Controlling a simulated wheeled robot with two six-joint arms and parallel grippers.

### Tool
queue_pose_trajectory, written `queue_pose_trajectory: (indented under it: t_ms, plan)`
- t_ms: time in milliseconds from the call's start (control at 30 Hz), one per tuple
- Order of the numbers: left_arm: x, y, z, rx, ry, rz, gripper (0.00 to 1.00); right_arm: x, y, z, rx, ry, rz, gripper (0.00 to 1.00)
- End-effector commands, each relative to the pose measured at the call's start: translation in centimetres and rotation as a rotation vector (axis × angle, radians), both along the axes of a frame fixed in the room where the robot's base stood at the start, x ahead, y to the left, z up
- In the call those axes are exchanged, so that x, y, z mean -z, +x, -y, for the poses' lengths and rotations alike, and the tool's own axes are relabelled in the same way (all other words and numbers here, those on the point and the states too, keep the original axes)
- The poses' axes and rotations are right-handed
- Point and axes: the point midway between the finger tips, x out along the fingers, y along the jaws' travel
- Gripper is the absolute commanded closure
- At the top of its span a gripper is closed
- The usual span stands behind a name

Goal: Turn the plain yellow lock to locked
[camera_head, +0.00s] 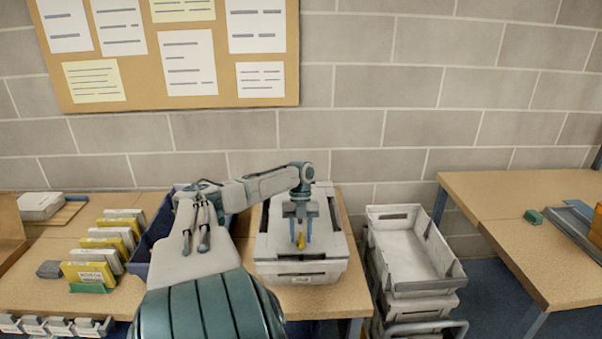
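The yellow lock (301,241) is a small yellow piece on top of a light grey lidded case (268,250) that stands on the wooden table. My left gripper (300,235) points down over the case, with its two blue-grey fingers on either side of the yellow piece. A gap shows between the fingers with the yellow piece in it. I cannot tell whether the fingers touch it. The lock's exact turn angle is too small to read. My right gripper is not in view.
A dark blue bin (150,235) stands left of the case, partly behind my arm. Several yellow and white boxes (88,273) stand in a row further left. Stacked grey crates (405,285) stand right of the table. Another table (530,235) is at the far right.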

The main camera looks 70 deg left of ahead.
Motion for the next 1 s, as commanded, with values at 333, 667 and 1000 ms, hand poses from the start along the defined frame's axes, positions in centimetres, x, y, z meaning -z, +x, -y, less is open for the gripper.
queue_pose_trajectory:
  t_ms: [333, 667, 1000]
  plan:
    - [-3.0, 0.6, -1.4, -0.001, 0.004, 0.004, 0.64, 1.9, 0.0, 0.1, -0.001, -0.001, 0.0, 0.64]
    - [-8.3, 1.5, -3.3, 0.0, 0.0, 0.006, 0.64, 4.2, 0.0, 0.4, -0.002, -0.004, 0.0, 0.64]
    - [-9.9, 1.5, -3.9, 0.0, -0.001, 0.0, 0.64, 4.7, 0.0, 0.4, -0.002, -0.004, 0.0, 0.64]
